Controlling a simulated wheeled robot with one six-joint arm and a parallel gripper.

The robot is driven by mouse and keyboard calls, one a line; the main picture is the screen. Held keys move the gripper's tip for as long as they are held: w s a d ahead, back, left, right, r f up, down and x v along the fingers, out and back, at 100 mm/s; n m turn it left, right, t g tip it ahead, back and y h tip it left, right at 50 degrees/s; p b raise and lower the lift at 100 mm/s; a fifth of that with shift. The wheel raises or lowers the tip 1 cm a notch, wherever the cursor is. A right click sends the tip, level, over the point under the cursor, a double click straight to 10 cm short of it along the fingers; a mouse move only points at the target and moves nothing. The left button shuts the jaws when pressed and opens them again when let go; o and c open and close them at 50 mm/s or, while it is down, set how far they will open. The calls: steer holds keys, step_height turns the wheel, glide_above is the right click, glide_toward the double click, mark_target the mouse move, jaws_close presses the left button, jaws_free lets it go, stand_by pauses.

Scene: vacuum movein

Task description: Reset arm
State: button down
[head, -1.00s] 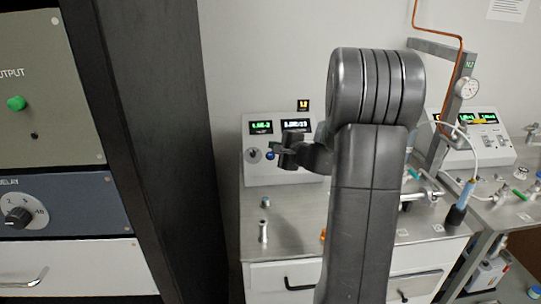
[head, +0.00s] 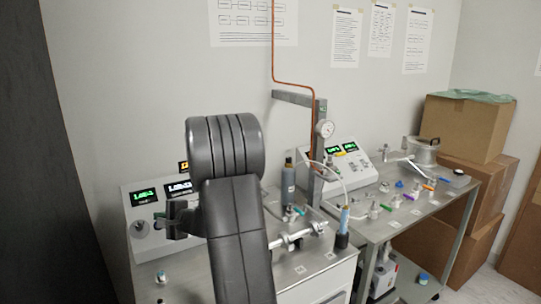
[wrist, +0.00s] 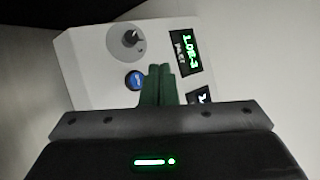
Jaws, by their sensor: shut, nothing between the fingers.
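My arm stands in the middle of the head view, bent at the elbow. My gripper (head: 166,218) shows at its left, in front of a pale control box (head: 134,247). In the wrist view the two dark green fingers of my gripper (wrist: 160,76) are together, with nothing between them. Beyond them the box shows a grey knob (wrist: 126,40), a blue button (wrist: 136,79) and green-lit displays (wrist: 190,52). I cannot tell the exact gap between fingertips and box. My arm hides part of the bench.
A bench (head: 322,262) with metal fittings runs behind my arm. A grey post with a gauge (head: 325,129) and a copper pipe rises there. A second bench (head: 440,207) holds small valves and another display box (head: 345,166). Cardboard boxes (head: 463,123) stand at the right.

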steer(key=shift+r+p, duration=0.25)
steer(key=shift+p, duration=0.15)
steer(key=s+r, duration=0.1)
steer(key=d+r, duration=0.1)
steer(key=s+r, duration=0.1)
steer(key=shift+s+d+r, duration=0.25)
steer(key=shift+s+d, duration=0.05)
steer(key=shift+s, duration=0.05)
steer(key=shift+d, duration=0.1)
steer(key=shift+f, duration=0.1)
steer(key=w+f+b, duration=0.1)
steer(key=a+f+b, duration=0.1)
steer(key=f, duration=0.1)
steer(key=w+a+f+b, duration=0.1)
steer(key=shift+w+f+b, duration=0.25)
steer(key=shift+w+b, duration=0.05)
steer(key=shift+w, duration=0.05)
steer(key=shift+w+f+b, duration=0.1)
steer(key=shift+b, duration=0.75)
